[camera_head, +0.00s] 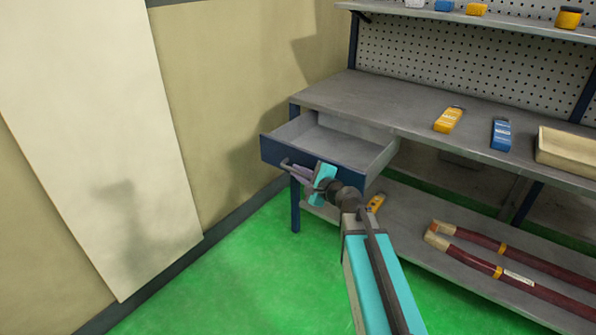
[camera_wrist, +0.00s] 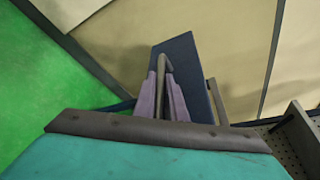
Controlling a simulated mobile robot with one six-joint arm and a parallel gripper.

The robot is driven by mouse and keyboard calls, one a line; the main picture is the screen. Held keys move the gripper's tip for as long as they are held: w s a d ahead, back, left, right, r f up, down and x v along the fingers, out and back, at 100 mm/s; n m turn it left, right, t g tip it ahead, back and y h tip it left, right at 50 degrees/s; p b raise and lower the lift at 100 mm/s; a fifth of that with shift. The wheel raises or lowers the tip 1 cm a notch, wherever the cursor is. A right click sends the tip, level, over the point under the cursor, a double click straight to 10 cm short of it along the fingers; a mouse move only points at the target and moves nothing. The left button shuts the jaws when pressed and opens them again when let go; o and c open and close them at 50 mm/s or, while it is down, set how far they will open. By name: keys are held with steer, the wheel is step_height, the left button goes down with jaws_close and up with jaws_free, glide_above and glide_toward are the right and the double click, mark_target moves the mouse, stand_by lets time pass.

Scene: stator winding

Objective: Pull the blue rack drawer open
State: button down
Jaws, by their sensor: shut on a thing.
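The blue-fronted rack drawer (camera_head: 345,164) hangs out from under the left end of the grey workbench, pulled well open. Its grey inside looks empty. Its blue front also shows in the wrist view (camera_wrist: 184,62). My gripper (camera_head: 292,168) is at the drawer front, with its fingers shut on the bar handle (camera_wrist: 160,72). In the wrist view the purple-grey fingers (camera_wrist: 163,97) sit on both sides of the handle. My wrist hides part of the front's right side in the head view.
On the workbench (camera_head: 395,112) lie a yellow device (camera_head: 449,119), a blue device (camera_head: 501,134) and a beige tray (camera_head: 567,150). Dark red bars (camera_head: 500,270) lie on the lower shelf. A wall stands close to the left. Green floor (camera_head: 245,285) is clear in front.

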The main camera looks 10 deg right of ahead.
steer(key=shift+a+r, duration=0.1)
steer(key=shift+a, duration=0.1)
steer(key=c, duration=1.8)
jaws_free()
steer(key=shift+d, duration=0.1)
steer(key=shift+s, duration=0.1)
